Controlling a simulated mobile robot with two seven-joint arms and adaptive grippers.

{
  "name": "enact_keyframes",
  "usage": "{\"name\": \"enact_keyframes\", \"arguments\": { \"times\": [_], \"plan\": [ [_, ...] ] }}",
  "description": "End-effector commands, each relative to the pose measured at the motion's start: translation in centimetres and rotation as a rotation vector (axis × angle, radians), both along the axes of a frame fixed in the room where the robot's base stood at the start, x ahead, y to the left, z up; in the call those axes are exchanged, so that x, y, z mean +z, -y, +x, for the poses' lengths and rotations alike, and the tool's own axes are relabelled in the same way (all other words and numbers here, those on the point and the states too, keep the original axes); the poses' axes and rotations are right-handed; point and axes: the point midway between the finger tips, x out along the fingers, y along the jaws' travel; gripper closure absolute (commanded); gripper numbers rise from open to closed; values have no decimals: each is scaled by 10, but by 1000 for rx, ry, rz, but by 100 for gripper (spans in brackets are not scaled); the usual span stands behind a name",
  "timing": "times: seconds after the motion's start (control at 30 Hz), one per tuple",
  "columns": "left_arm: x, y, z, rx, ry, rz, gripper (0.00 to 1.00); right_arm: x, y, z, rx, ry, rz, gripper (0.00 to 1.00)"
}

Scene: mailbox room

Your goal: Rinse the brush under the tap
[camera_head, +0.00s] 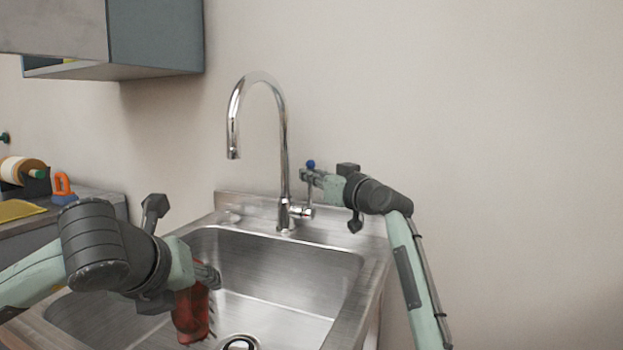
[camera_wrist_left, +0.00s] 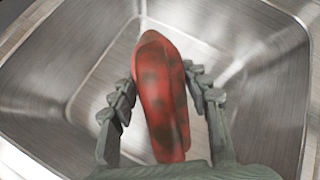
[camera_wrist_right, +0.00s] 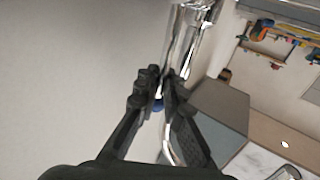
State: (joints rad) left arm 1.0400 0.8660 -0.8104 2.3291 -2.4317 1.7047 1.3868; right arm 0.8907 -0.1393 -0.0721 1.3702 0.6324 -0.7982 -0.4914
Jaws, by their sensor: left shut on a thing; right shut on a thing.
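The red brush (camera_head: 190,318), with dark smudges on it, is in my left gripper (camera_head: 208,275), low over the sink basin (camera_head: 290,285). In the left wrist view the gripper's fingers close on both sides of the brush (camera_wrist_left: 163,90). The chrome tap (camera_head: 284,165) has a curved neck; its outlet is above and to the right of the brush. No water shows below the outlet. My right gripper (camera_head: 308,176) is shut on the tap's thin, upright lever (camera_head: 308,190), whose blue tip (camera_head: 310,164) shows above the fingers. The right wrist view shows the blue tip (camera_wrist_right: 158,104) between the fingers.
A drain (camera_head: 239,343) lies in the basin floor near the brush. A counter (camera_head: 90,204) at the left holds a tape roll and an orange-and-blue item. A wall cabinet (camera_head: 155,40) hangs at the upper left. The wall right of the tap is bare.

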Motion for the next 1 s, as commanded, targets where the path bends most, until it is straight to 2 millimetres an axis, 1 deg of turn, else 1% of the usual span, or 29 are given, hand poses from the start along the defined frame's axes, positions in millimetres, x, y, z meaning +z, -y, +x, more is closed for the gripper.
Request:
{"name": "enact_keyframes", "arguments": {
  "times": [0.03,0.13,0.27,0.43,0.47,0.63,0.9,1.0],
  "plan": [
    [-12,0,0,0,0,0,85,-6,0,-2,-2,26,-12,100],
    [-23,0,0,0,1,0,85,-6,-2,-7,-2,74,-32,100],
    [-21,0,0,0,1,0,85,0,-3,-9,-1,94,-38,100],
    [-20,0,0,0,1,0,85,-1,-3,-8,-1,91,-38,100],
    [-20,0,0,0,1,0,85,-1,-3,-8,-1,91,-38,90],
    [-21,0,0,0,1,0,85,-1,-3,-8,-1,91,-38,70],
    [-21,0,0,0,1,0,85,-1,-3,-9,-1,91,-38,70],
    [-21,0,0,0,1,0,85,-2,1,-13,-1,91,-39,70]
  ]
}}
